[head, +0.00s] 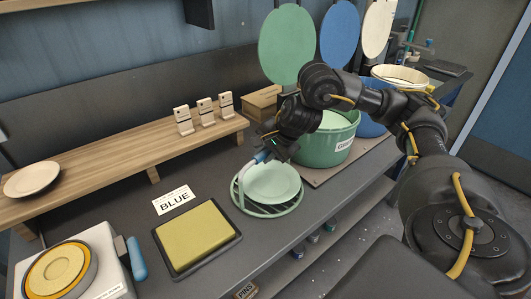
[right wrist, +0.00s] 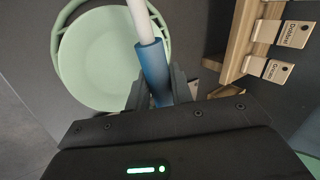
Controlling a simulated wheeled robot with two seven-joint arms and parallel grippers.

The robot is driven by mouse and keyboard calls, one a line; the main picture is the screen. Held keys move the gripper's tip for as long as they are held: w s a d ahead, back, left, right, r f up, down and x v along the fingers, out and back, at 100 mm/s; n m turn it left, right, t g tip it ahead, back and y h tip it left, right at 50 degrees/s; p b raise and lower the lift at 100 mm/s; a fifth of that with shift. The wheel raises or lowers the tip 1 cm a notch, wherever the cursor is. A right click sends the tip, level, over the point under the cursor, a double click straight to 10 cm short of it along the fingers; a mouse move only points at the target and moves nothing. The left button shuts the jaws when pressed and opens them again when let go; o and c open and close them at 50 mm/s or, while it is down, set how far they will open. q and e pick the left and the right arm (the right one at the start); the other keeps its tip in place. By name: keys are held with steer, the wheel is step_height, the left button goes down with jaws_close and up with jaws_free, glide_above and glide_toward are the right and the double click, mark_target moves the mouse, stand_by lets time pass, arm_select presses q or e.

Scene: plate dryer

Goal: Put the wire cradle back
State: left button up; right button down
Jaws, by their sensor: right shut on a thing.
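The wire cradle (head: 241,196) is a pale green round wire frame with a light handle and a blue grip (head: 261,156). A pale green plate (head: 272,183) lies in it. My right gripper (head: 268,153) is shut on the blue grip, which also shows between the fingers in the right wrist view (right wrist: 152,62). That view shows the plate (right wrist: 100,60) and part of the cradle's rim (right wrist: 63,25). The cradle is over the dark counter, left of the green pot; I cannot tell whether it touches the counter. My left gripper is not in view.
A green pot (head: 318,148), a blue pot (head: 371,124) and a cream pot (head: 400,78) stand behind, with raised lids. A BLUE card (head: 174,200), a yellow pad (head: 195,236) and a blue-handled device (head: 95,250) lie left. A wooden shelf (head: 110,172) runs along the back.

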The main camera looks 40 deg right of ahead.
steer(key=shift+f, duration=0.1)
stand_by(0.3)
steer(key=c, duration=1.1)
jaws_free()
steer(key=shift+c, duration=0.2)
steer(key=shift+s, duration=0.1)
steer(key=p+v, duration=0.4)
steer(key=v, duration=0.6)
steer(key=shift+s+r, duration=0.2)
steer(key=shift+r, duration=0.15)
